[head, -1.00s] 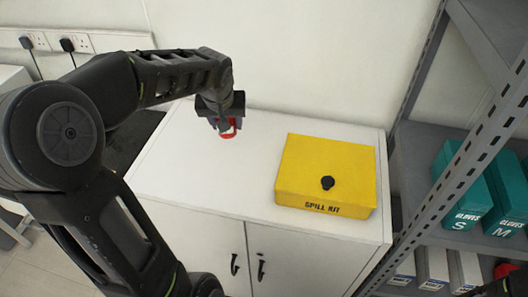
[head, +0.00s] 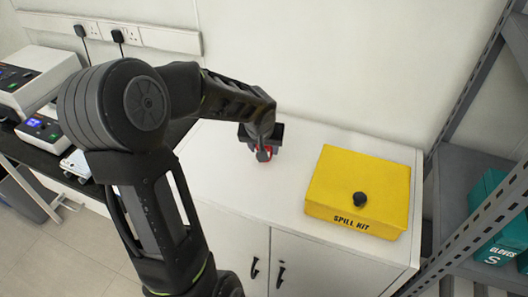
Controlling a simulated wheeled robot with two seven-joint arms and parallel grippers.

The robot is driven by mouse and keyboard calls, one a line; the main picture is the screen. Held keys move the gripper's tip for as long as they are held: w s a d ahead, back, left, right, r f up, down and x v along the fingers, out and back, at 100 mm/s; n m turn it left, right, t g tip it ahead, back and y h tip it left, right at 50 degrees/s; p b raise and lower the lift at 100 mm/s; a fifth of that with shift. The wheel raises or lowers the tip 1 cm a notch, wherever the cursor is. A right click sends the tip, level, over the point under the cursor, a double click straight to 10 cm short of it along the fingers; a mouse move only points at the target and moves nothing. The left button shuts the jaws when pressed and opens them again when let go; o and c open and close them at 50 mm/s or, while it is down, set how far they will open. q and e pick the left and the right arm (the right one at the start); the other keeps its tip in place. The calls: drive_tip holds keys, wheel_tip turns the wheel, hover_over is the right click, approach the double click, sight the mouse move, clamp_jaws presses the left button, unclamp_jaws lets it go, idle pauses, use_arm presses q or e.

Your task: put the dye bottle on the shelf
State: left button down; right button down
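My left gripper (head: 263,154) points down over the white cabinet top, left of the yellow box. A small red thing (head: 268,149) shows at its fingertips, partly hidden by them. It may be part of the dye bottle, but no bottle body or label is visible. I cannot tell whether the fingers are closed on it or whether it touches the cabinet. The grey metal shelf unit (head: 452,190) stands at the right, cut off by the picture edge. My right gripper is not in view.
A yellow spill kit box (head: 338,180) with a black knob-like thing (head: 360,199) on it sits on the white cabinet (head: 225,180). Teal glove boxes (head: 493,247) stand on the shelf behind a slotted upright (head: 490,213). Lab devices (head: 42,128) stand at far left.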

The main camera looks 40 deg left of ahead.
use_arm(q)
drive_tip(key=shift+f, duration=1.1)
drive_tip(key=shift+f, duration=0.15)
drive_tip(key=c, duration=0.7)
unclamp_jaws()
drive_tip(key=shift+r, duration=0.35)
drive_tip(key=v, duration=1.1)
drive_tip(key=shift+s+d+r, duration=0.15)
drive_tip(key=shift+d+r, duration=0.05)
drive_tip(key=shift+r, duration=0.1)
drive_tip(key=shift+o, duration=0.5)
drive_tip(key=shift+f, duration=0.1)
